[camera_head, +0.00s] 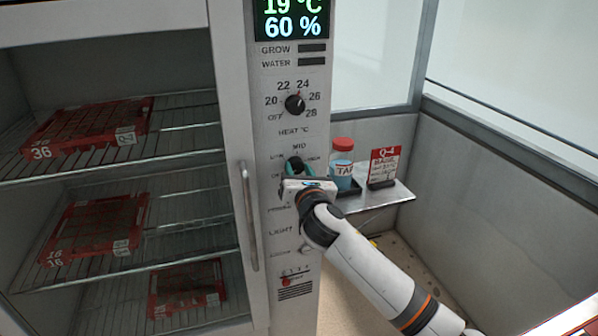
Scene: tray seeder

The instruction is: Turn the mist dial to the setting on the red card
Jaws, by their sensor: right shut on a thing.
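The mist dial (296,163) is a black knob on the grey control panel, below the heat dial, with a MID mark above it. Its pointer and its own name label are hidden or too small to read. My right gripper (298,170) reaches up from the lower right and is shut on this dial, its teal fingertips around the knob. The red card (385,167) stands upright on a small shelf to the right; it has a red header reading Q-4 and writing too small to read. My left gripper is out of view.
The heat dial (295,104) sits above, under a display (291,20) reading 19 °C and 60 %. A red-capped bottle (342,165) stands on the shelf (372,197) close right of the gripper. A cabinet with red trays (85,132) and a vertical door handle (249,215) is left.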

